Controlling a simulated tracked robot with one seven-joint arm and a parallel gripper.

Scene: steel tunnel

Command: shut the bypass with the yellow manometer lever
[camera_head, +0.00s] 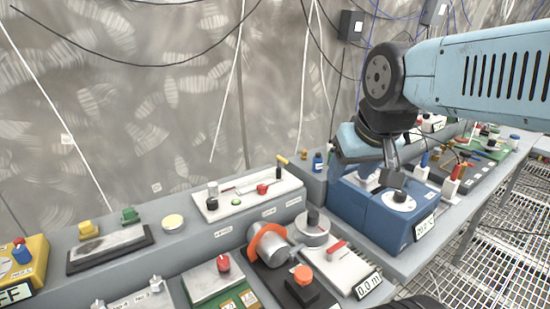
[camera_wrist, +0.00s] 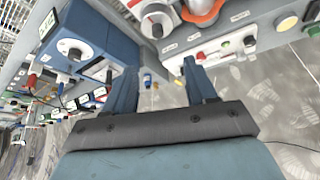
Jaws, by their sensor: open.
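A white panel (camera_head: 250,194) on the bench's back ledge carries a dark lever with a yellow tip (camera_head: 281,162) at its right end. The lever stands up, tilted a little. A red knob (camera_head: 262,188), a green button (camera_head: 236,202) and a black knob (camera_head: 212,189) sit on the same panel. The panel (camera_wrist: 225,46) also shows at the upper right of the wrist view, where I cannot make out the yellow tip clearly. My gripper (camera_head: 392,160) is open and empty, above the blue box, to the right of the lever. Its two fingers show in the wrist view (camera_wrist: 161,85).
The blue box (camera_head: 365,212) has a dial with a black knob (camera_head: 398,196). In front stand a grey cylinder with an orange ring (camera_head: 268,244) and a white plate with a red lever (camera_head: 338,247). A small blue-capped item (camera_head: 318,162) stands between panel and box. The wall is behind.

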